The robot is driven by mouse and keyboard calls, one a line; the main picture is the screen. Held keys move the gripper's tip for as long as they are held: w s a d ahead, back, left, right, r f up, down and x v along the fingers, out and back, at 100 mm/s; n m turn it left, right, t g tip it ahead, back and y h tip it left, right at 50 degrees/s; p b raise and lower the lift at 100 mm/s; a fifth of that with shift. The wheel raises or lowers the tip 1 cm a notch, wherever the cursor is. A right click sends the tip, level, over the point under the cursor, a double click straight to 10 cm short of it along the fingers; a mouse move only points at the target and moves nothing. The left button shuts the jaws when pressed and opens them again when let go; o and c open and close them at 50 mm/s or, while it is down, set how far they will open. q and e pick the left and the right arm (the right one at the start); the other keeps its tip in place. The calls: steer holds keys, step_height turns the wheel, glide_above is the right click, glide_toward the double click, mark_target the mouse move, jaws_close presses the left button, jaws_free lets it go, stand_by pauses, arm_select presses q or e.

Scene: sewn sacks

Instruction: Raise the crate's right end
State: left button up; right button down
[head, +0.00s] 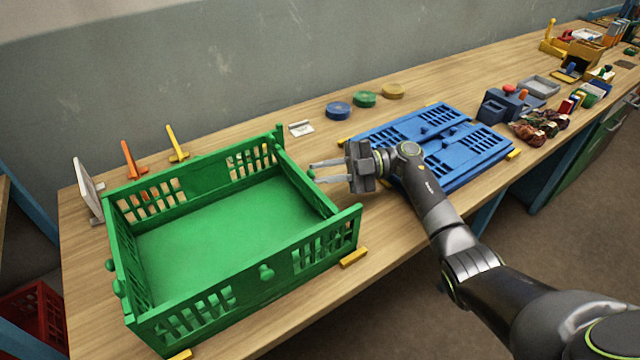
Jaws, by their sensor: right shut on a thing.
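The green crate (170,325) stands on the wooden table at the left, open at the top. Its long walls and left end (125,255) stand up. Its right end (305,190) is up off the floor between the long walls; I cannot tell whether it is fully upright. My right gripper (313,173) reaches in from the right and is shut on a small green knob (311,173) on the outer side of that end. The fingers partly hide the knob. My left gripper is not in view.
A blue folded crate (465,150) lies flat to the right, under my right arm. Tape rolls (339,110) sit behind. Yellow blocks (354,257) lie by the green crate's front. Orange (132,160) and yellow (177,145) upright pieces stand behind it. Tools and boxes crowd the far right.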

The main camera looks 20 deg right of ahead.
steer(key=shift+w+d+f+b, duration=0.2)
steer(key=shift+d+f+b, duration=0.35)
steer(key=shift+d+f, duration=0.35)
steer(key=shift+d, duration=0.2)
stand_by(0.8)
steer(key=c, duration=1.7)
jaws_free()
steer(key=shift+o, duration=0.5)
steer(key=shift+f, duration=0.1)
steer(key=shift+w, duration=0.15)
steer(key=shift+d, duration=0.1)
